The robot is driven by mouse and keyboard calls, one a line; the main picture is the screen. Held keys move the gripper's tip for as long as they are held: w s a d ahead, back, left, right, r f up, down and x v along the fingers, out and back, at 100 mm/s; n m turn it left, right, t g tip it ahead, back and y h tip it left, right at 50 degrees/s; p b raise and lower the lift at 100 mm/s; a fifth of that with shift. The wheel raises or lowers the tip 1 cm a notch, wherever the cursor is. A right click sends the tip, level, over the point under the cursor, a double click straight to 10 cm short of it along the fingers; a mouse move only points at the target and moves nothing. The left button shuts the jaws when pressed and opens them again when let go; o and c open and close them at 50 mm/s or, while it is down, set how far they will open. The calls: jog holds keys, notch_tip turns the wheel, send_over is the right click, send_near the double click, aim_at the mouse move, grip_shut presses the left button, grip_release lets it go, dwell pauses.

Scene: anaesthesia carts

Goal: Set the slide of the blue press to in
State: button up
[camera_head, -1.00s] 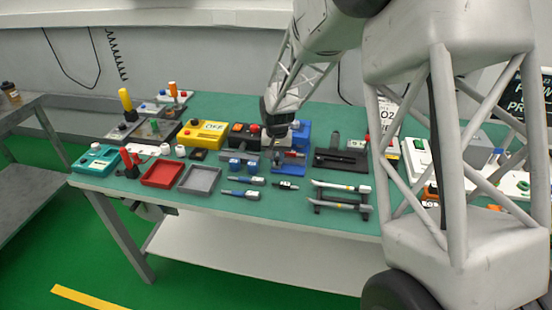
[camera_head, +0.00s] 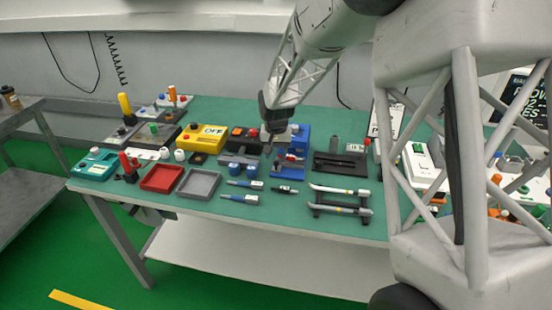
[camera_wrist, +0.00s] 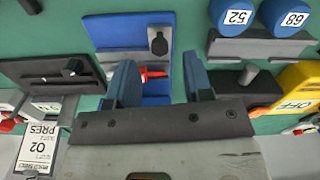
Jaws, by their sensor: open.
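The blue press (camera_head: 288,175) stands on the green table right of centre, with a blue base, a grey part and a red piece on it. In the wrist view the blue press (camera_wrist: 108,32) lies beyond and partly between my fingers, with a dark knob on its grey part and a red lever near the left finger. My gripper (camera_head: 268,149) is at the press's left side in the head view; in the wrist view my gripper (camera_wrist: 160,80) is open with nothing between its two blue fingers. The fingers hide part of the press, and I cannot tell the slide's position.
A black slider fixture (camera_head: 340,164) stands to the right, and a yellow OFF box (camera_head: 203,138) to the left. Blue numbered cylinders (camera_wrist: 233,15) sit close by. Red (camera_head: 161,178) and grey (camera_head: 199,182) trays and a rack (camera_head: 340,201) stand toward the front edge.

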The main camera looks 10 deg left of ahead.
aim_at(276, 163)
jog(key=shift+r, duration=2.25)
jog(key=m, duration=0.5)
jog(key=shift+m, duration=0.4)
jog(key=m, duration=0.4)
jog(key=shift+m, duration=0.4)
jog(key=m, duration=0.5)
jog(key=shift+m, duration=0.4)
jog(key=m, duration=0.5)
jog(key=shift+f, duration=0.1)
jog(key=shift+f, duration=3.8)
